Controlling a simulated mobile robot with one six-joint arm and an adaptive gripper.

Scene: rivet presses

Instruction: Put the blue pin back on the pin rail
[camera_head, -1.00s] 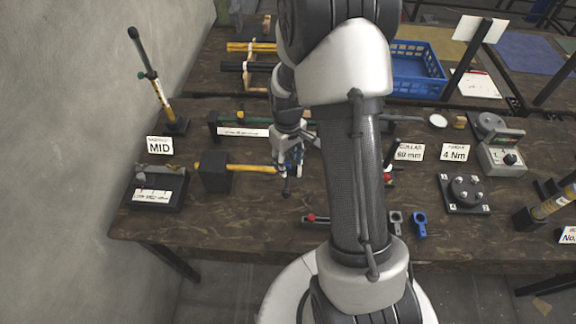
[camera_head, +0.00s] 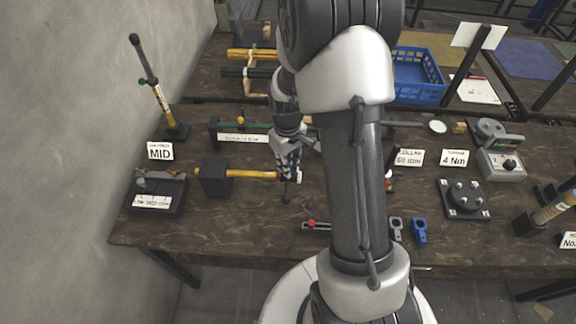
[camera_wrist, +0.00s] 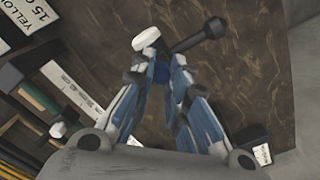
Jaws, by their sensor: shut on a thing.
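My gripper (camera_head: 288,172) is over the middle-left of the table, beside the end of a yellow hammer handle.
The black-headed hammer (camera_head: 214,176) lies left of the gripper. A red-knobbed bar (camera_head: 312,224) and a blue bracket (camera_head: 420,230) lie near the front edge. A blue crate (camera_head: 418,72) stands behind. My arm hides the table's middle.

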